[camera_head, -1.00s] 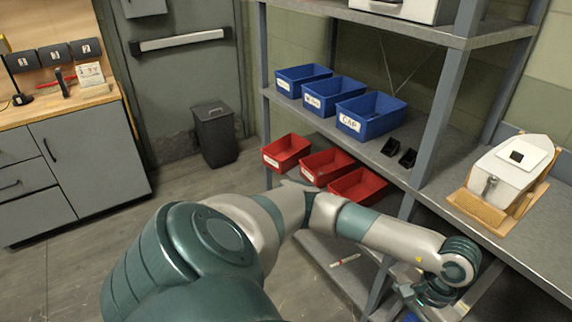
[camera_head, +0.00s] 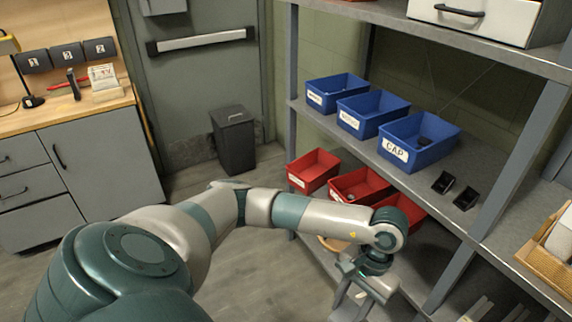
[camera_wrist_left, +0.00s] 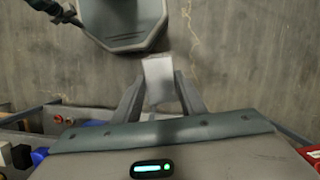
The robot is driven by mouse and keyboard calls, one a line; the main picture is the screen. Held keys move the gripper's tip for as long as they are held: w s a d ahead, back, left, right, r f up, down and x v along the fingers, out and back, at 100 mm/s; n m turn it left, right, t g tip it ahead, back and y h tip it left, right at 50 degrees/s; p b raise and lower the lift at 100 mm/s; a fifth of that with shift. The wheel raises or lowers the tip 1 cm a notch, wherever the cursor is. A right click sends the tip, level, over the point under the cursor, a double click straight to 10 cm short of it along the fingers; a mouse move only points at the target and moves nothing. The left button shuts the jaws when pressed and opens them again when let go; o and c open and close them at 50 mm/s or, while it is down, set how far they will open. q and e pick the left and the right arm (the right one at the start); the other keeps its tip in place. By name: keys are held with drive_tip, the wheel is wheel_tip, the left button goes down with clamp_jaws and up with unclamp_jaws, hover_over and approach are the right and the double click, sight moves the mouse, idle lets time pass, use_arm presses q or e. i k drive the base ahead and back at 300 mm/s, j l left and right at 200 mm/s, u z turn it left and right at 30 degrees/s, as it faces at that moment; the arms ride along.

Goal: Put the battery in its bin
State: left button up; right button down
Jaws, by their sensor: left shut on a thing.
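My left gripper (camera_head: 362,300) is low in front of the shelf rack, below the red bins. In the left wrist view its fingers (camera_wrist_left: 160,88) are shut on a pale grey block (camera_wrist_left: 158,75), which I take to be the battery. In the head view the block cannot be made out. Three blue labelled bins stand on the middle shelf: left (camera_head: 335,94), centre (camera_head: 372,114) and right (camera_head: 425,140), whose label reads CAP. The other labels are too small to read surely. My right gripper is not in view.
Several red bins (camera_head: 312,171) sit on a lower level; my left arm partly covers them. Two small black holders (camera_head: 443,183) stand right of the CAP bin. Rack posts (camera_head: 510,150) and shelf edges are close. A dark trash bin (camera_head: 233,140) stands by the door.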

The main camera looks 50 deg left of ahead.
sight(313, 171)
drive_tip(key=i+j, duration=0.15)
drive_tip(key=j, duration=0.25)
drive_tip(key=i+j+u, duration=0.1)
drive_tip(key=j, duration=0.35)
drive_tip(key=i+j, duration=0.25)
drive_tip(key=j, duration=0.15)
drive_tip(key=i+j+u, duration=0.1)
drive_tip(key=j, duration=0.3)
drive_tip(key=i+j, duration=0.25)
drive_tip(key=j, duration=0.15)
drive_tip(key=i+j+u, duration=0.1)
drive_tip(key=j, duration=0.3)
drive_tip(key=i, duration=0.1)
